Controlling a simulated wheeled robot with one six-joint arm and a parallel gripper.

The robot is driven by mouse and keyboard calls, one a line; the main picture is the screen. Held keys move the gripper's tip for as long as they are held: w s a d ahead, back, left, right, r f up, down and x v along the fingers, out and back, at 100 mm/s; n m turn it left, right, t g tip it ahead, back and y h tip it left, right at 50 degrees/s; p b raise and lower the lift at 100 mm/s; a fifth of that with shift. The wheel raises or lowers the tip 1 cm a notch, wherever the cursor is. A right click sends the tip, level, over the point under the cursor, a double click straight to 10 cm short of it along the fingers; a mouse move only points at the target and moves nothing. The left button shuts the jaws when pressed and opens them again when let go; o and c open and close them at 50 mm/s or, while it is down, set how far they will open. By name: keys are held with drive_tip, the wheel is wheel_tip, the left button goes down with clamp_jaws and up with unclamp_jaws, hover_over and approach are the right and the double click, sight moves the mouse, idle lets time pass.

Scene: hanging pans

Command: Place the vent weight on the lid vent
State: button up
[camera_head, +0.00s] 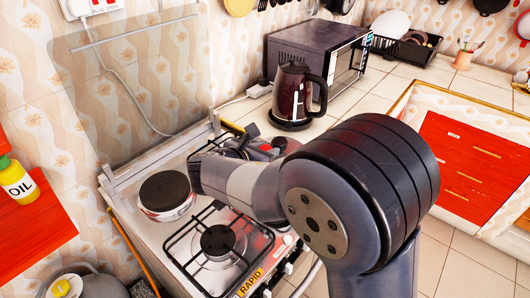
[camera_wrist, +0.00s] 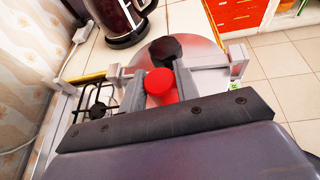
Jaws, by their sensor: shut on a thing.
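The vent weight (camera_wrist: 160,84), a small red round-topped piece, sits between the fingers of my gripper (camera_wrist: 160,92) in the wrist view. My gripper is shut on it. Beyond and below it is a round silvery lid (camera_wrist: 205,50) with a black part (camera_wrist: 165,48) on top. The fingers and weight cover part of the lid, and I cannot make out the vent. I cannot tell whether the weight touches the lid.
A dark kettle (camera_head: 293,95) stands close behind the stove (camera_head: 180,245), with a microwave (camera_head: 315,50) behind it. A round dark-topped metal item (camera_head: 166,193) sits at the stove's left. A bare burner (camera_head: 218,241) is in front. An oil bottle (camera_head: 17,180) stands far left.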

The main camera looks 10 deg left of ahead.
drive_tip(key=shift+f, duration=0.35)
drive_tip(key=o, duration=1)
drive_tip(key=shift+c, duration=0.2)
drive_tip(key=v, duration=1.2)
drive_tip(key=shift+o, duration=0.6)
drive_tip(key=shift+r, duration=0.1)
